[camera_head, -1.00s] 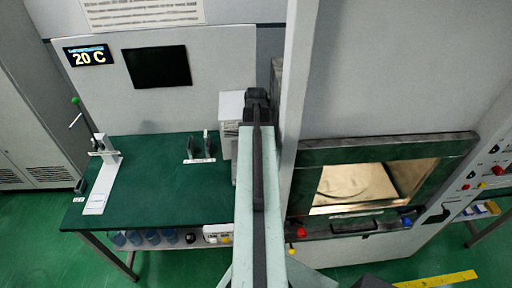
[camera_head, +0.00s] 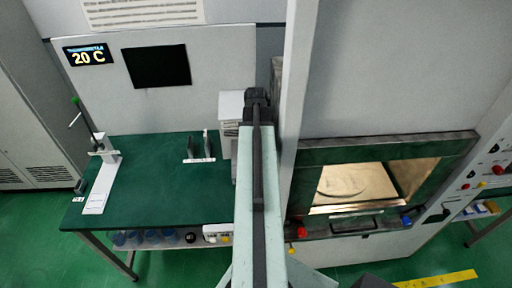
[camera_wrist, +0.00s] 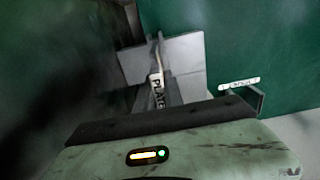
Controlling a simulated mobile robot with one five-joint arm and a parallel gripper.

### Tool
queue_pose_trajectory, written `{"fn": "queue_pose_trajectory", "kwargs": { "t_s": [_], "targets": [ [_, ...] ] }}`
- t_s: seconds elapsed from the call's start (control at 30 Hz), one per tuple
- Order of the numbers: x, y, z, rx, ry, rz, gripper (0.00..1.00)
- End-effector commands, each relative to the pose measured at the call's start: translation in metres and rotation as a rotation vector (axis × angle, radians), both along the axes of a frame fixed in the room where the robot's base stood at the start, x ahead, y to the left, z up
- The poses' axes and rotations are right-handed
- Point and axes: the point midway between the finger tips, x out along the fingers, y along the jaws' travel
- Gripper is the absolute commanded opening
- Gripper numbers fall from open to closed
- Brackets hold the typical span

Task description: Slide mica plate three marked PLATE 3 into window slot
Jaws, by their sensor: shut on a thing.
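In the wrist view a thin upright plate (camera_wrist: 157,90) with a white label reading PLATE is held by my gripper (camera_wrist: 160,112). The number on the label is hidden behind the dark gripper edge. My gripper is shut on this plate. In the head view my arm reaches away from me, with its dark end (camera_head: 257,97) beside a white box (camera_head: 231,103) at the right end of the green table. The held plate cannot be made out there. I cannot pick out the window slot for certain in either view.
The green table (camera_head: 160,190) carries a small holder with dark upright plates (camera_head: 200,147) and a white stand with a lever (camera_head: 103,170). A framed chamber (camera_head: 385,150) with a lit interior is at the right. A pale block (camera_wrist: 180,60) lies beyond the plate.

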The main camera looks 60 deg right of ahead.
Motion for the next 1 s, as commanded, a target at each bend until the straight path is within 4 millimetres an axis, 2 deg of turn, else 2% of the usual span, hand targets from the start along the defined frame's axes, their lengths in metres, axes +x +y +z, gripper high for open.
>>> {"fn": "queue_pose_trajectory", "kwargs": {
  "t_s": [1.0],
  "targets": [
    [0.0, 0.0, -0.022, 0.0, 0.0, 0.0, 0.0]
  ]
}}
